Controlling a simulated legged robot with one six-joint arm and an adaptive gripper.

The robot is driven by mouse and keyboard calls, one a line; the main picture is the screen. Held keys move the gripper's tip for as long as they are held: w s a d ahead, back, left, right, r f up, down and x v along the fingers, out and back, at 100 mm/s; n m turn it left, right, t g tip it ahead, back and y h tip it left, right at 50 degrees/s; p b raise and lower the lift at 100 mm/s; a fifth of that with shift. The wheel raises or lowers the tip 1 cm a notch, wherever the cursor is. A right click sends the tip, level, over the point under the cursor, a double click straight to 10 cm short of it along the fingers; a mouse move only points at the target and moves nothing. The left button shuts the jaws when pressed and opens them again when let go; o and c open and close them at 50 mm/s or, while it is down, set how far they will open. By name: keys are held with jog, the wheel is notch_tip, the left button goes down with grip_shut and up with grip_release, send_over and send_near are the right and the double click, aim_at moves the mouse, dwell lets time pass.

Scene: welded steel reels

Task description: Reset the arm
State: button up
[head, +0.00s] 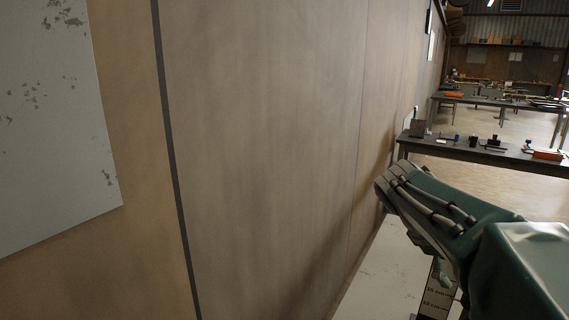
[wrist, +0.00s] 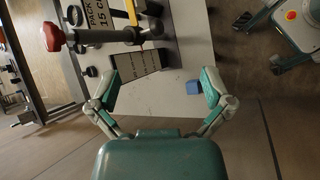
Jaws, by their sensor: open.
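My gripper (wrist: 160,84) is open in the wrist view, with its two green-and-grey fingers spread wide and nothing between the tips. It hangs over a pale bench top (wrist: 172,107). In the head view my green arm reaches in from the lower right, beside a wall, and hides part of the bench below. A small blue cube (wrist: 192,87) lies on the bench, close to the right finger in the picture. A dark marked block (wrist: 135,69) is beyond the fingers. I cannot tell the clearance between the fingers and these things.
A tall panelled wall (head: 270,130) fills the left and middle of the head view. A dark rod with a red knob (wrist: 52,37) crosses the upper left of the wrist view. A dark table (head: 480,153) with small items stands farther off at right, with open floor around it.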

jog(key=s+a+f+m+t+y, duration=0.3)
jog(key=s+a+f+m+y, duration=0.1)
jog(key=s+a, duration=0.3)
jog(key=s+a+f+m+t+y, duration=0.3)
jog(key=s+a+f, duration=0.1)
jog(key=s+a, duration=0.3)
jog(key=shift+s+a+f+m+y, duration=0.3)
jog(key=shift+s+a+m+y, duration=0.1)
jog(key=shift+s, duration=0.7)
